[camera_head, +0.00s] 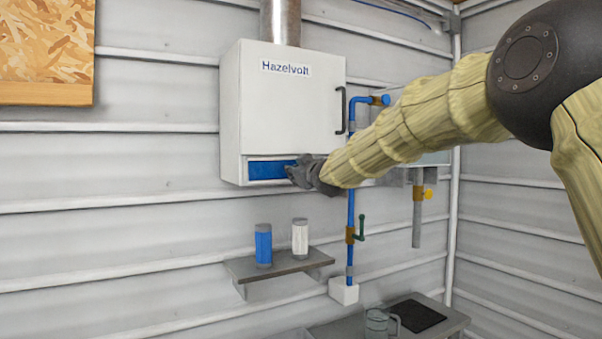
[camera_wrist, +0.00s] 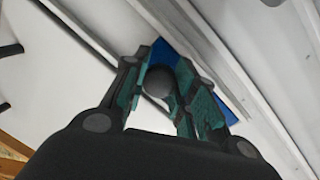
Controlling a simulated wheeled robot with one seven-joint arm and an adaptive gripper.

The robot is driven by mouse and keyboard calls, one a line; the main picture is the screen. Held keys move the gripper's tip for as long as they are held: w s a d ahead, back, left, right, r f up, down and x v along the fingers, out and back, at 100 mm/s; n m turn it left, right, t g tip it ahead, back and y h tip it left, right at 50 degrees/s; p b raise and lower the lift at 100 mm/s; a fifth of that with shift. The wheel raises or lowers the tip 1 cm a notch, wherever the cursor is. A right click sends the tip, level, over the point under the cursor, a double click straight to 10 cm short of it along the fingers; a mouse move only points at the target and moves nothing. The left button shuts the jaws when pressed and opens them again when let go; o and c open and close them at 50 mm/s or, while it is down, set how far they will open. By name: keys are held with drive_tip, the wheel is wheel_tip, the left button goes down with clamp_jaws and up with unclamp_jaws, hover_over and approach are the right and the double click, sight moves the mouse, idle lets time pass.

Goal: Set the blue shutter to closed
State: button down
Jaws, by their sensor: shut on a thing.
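The blue shutter (camera_head: 270,169) is a flat blue panel in a slot at the lower front of the white Hazelvolt box (camera_head: 290,105). Blue shows to the left of my gripper (camera_head: 302,172), which covers the slot's right part. In the wrist view the blue shutter (camera_wrist: 215,92) lies behind the fingers. My gripper (camera_wrist: 168,98) is shut on a round grey knob (camera_wrist: 158,82) in front of the shutter. How far the shutter extends behind my gripper is hidden.
A black handle (camera_head: 342,110) is on the box's right side. A blue pipe (camera_head: 350,205) with a green-handled valve (camera_head: 360,228) runs down beside it. Below, a shelf (camera_head: 277,267) carries a blue canister (camera_head: 263,245) and a white canister (camera_head: 300,238). A glass jug (camera_head: 378,322) stands lower right.

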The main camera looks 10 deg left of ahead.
drive_tip(key=c, duration=1.5)
unclamp_jaws()
drive_tip(key=shift+s+a+f, duration=0.1)
drive_tip(key=shift+a+f, duration=0.05)
drive_tip(key=shift+a, duration=0.05)
drive_tip(key=o, duration=0.4)
drive_tip(key=shift+a, duration=0.15)
drive_tip(key=v, duration=1.2)
